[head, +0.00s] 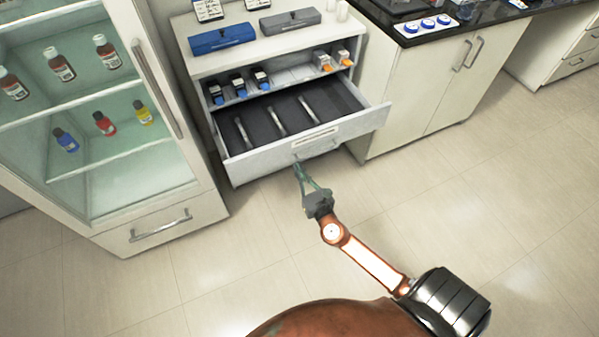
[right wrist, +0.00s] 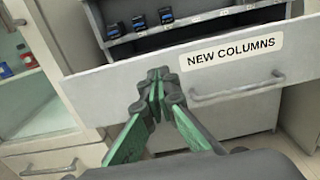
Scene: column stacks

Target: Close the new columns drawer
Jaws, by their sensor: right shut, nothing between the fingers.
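The new columns drawer (head: 273,153) stands pulled out of the white cabinet in the head view, with several columns lying on its dark lining. In the right wrist view its front panel (right wrist: 130,84) carries the label NEW COLUMNS (right wrist: 230,53) and a grey bar handle (right wrist: 238,91). My right gripper (head: 299,166) is shut and empty at the drawer front, by the handle in the head view. In the right wrist view the shut fingertips (right wrist: 157,76) are in front of the panel, left of the handle; I cannot tell whether they touch it. My left gripper is not in view.
A glass-door cabinet (head: 150,189) with bottles stands to the left. Above the drawer is a shelf with blue-capped and orange-capped items. A blue case (head: 221,38) and a grey case (head: 290,20) lie on top. A white base cabinet (head: 415,88) stands at right. The floor in front is clear.

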